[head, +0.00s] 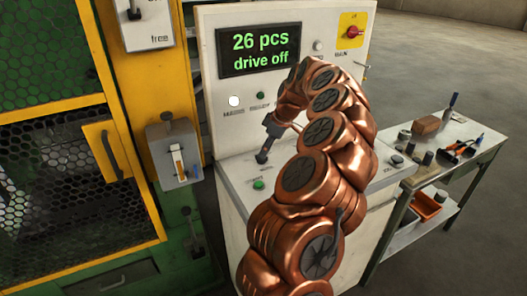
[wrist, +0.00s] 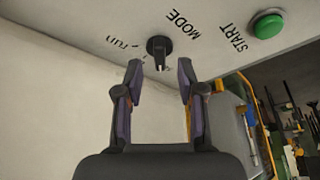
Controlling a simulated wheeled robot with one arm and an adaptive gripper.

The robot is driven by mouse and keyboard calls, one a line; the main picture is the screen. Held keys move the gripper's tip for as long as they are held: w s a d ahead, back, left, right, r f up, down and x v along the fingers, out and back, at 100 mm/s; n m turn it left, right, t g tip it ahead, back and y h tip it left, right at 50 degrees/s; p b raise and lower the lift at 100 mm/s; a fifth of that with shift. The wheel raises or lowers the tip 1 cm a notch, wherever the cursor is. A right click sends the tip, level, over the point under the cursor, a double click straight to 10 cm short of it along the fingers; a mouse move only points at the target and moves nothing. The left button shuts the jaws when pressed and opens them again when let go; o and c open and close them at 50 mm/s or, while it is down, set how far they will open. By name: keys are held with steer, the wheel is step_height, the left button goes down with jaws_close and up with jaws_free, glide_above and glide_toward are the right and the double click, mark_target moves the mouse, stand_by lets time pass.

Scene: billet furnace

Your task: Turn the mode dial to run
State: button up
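The mode dial (wrist: 159,46) is a small black knob on a pale panel in the wrist view. The word MODE is to its right and the word run to its left. Its bar points down in the picture, away from run; its exact setting is hard to read. My gripper (wrist: 160,72) is open, its two dark fingers apart on either side of the dial's lower end. Nothing is held, and I cannot tell if either finger touches the dial. In the head view my copper arm reaches over the white console (head: 224,168), and I cannot make out the dial there.
A green START button (wrist: 267,24) is right of the dial. The console display (head: 259,51) reads 26 pcs, drive off. A red knob on a yellow plate (head: 352,30) is at upper right. A workbench with tools (head: 457,142) stands right; a green and yellow machine (head: 75,150) stands left.

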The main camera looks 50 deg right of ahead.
steer(key=shift+x, duration=1.35)
steer(key=shift+c, duration=0.2)
jaws_close()
